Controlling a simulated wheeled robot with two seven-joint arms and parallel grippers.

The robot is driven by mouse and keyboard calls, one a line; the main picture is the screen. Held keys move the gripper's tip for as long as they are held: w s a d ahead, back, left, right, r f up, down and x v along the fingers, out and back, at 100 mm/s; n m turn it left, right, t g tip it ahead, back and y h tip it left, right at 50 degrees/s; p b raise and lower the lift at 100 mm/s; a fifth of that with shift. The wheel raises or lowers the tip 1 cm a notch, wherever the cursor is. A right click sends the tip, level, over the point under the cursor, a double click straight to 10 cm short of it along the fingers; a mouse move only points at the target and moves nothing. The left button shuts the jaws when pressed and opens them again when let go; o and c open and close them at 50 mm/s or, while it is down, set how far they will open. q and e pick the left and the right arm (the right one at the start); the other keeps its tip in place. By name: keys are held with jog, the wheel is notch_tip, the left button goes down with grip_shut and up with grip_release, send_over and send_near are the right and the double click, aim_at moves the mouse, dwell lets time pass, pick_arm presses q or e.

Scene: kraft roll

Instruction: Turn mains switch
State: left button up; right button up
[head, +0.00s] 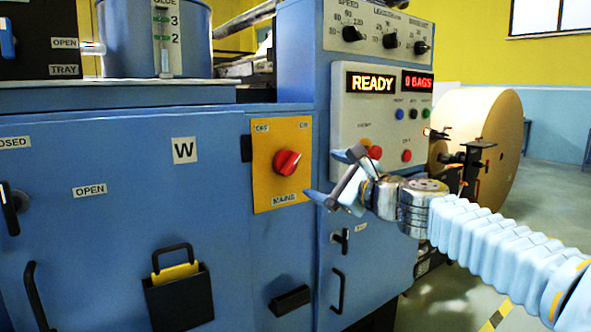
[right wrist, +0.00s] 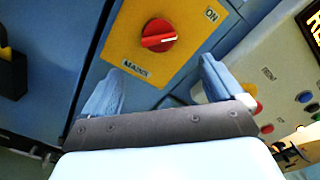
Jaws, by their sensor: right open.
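The mains switch is a red rotary knob (head: 287,162) on a yellow plate (head: 268,191) marked OFF, ON and MAINS, on the blue machine's front. In the head view a pale mark on the knob points up and right. The knob also shows in the right wrist view (right wrist: 158,35), beyond the fingertips. My right gripper (head: 330,176) is open and empty, to the right of the knob and apart from it. Its two fingers show in the right wrist view (right wrist: 160,75), spread on either side below the knob. My left gripper is in neither view.
A control panel (head: 346,118) reading READY and 0 BAGS, with several buttons, is right of the plate. A large kraft roll (head: 491,140) stands farther right. Door handles (head: 338,291) and a black holder (head: 180,299) stick out below.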

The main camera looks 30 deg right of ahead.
aim_at(293, 166)
jog(key=w, duration=0.7)
jog(key=w+a, duration=0.1)
jog(key=w, duration=0.3)
jog(key=shift+w+f, duration=0.1)
jog(key=shift+w, duration=0.15)
jog(key=c, duration=1)
jog(key=shift+c, duration=0.2)
